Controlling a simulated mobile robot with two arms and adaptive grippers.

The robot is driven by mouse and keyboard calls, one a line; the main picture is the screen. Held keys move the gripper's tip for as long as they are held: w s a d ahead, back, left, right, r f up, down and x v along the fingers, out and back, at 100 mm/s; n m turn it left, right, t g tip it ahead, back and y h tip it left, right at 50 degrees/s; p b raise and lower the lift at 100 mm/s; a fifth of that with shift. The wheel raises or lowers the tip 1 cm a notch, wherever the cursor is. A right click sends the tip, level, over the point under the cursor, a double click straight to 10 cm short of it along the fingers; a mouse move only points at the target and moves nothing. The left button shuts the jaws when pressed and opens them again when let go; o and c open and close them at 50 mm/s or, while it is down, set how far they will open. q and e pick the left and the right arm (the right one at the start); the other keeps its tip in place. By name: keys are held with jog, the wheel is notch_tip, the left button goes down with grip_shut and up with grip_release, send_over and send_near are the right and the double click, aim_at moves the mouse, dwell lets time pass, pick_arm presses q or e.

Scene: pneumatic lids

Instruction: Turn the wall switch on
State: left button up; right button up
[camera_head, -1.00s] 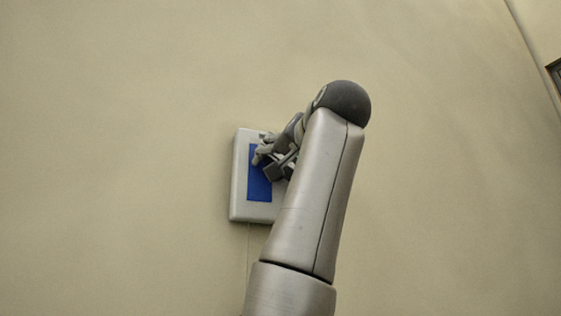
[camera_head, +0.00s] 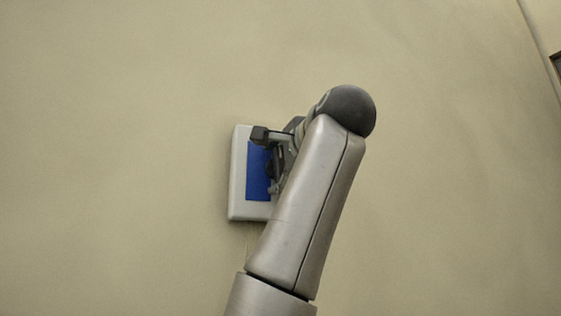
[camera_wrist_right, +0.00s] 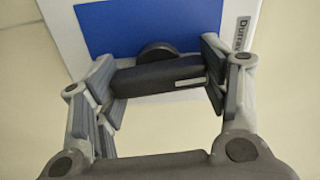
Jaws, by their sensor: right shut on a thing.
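The wall switch is a pale box with a blue front panel (camera_head: 257,172), fixed to the wall in the middle of the head view. It also fills the top of the right wrist view (camera_wrist_right: 120,22). A dark bar-shaped handle (camera_wrist_right: 165,76) with a rounded piece behind it stands out from the blue panel. My right gripper (camera_head: 267,161) is at the panel, one finger near its top and one lower down. In the right wrist view its pads (camera_wrist_right: 160,82) are shut on the two ends of the handle. My left gripper is not in view.
The plain beige wall (camera_head: 120,150) around the switch is clear. A thin line runs down the wall below the box.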

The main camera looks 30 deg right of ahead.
jog(key=shift+m, duration=0.7)
jog(key=o, duration=1)
jog(key=shift+s+d, duration=0.1)
jog(key=v, duration=1.2)
jog(key=shift+f, duration=0.1)
